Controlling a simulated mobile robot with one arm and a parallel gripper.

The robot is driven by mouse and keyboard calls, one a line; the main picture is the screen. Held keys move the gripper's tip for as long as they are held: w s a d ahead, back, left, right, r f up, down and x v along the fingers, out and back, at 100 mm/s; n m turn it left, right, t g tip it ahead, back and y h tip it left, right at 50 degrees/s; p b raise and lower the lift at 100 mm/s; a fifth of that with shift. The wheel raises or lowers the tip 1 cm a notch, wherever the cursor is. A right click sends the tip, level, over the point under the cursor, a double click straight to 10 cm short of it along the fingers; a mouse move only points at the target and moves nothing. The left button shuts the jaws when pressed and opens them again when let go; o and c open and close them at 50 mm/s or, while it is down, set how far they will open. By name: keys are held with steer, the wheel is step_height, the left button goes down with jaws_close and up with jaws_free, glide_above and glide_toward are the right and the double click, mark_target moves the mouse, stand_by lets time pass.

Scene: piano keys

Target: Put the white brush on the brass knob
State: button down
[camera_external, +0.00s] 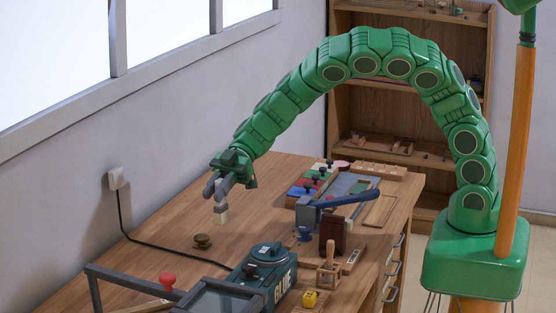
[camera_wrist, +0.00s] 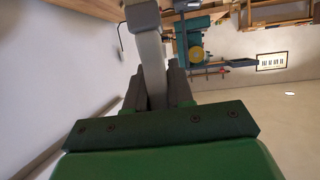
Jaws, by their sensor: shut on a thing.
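My gripper (camera_external: 218,191) points down over the left part of the wooden table, shut on the white brush (camera_external: 221,208). The brush hangs roughly upright below the fingers, its blockish end lowest and above the tabletop. The brass knob (camera_external: 203,241), small, round and brownish, sits on the table below and slightly left of the brush in the external view. In the wrist view the brush's pale stem (camera_wrist: 152,52) stands between the dark fingers of my gripper (camera_wrist: 155,78), with its wider end beyond. I cannot make out the knob in the wrist view.
A dark green GLUE machine (camera_external: 266,267) stands right of the knob. A red knob (camera_external: 167,280) and a grey frame are at the front left. A blue-handled press (camera_external: 335,201) and coloured blocks fill the right side. A black cable (camera_external: 150,236) runs along the left; table around the knob is clear.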

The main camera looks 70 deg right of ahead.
steer(key=s+d+r+m+t+h, duration=0.1)
steer(key=d+r+m+t, duration=0.1)
steer(key=d, duration=0.4)
steer(key=s+d+r+m+t, duration=0.1)
steer(key=d+r+t, duration=0.1)
steer(key=d, duration=0.4)
steer(key=shift+w+a+f, duration=0.8)
steer(key=shift+w+f, duration=1.3)
steer(key=shift+f, duration=0.15)
steer(key=shift+w+a+f, duration=0.75)
steer(key=shift+w+f, duration=1.35)
steer(key=shift+f, duration=0.15)
steer(key=shift+w+a+f, duration=0.8)
steer(key=shift+w+f, duration=1.3)
steer(key=shift+f, duration=0.15)
steer(key=shift+f, duration=0.1)
steer(key=c, duration=1)
jaws_free()
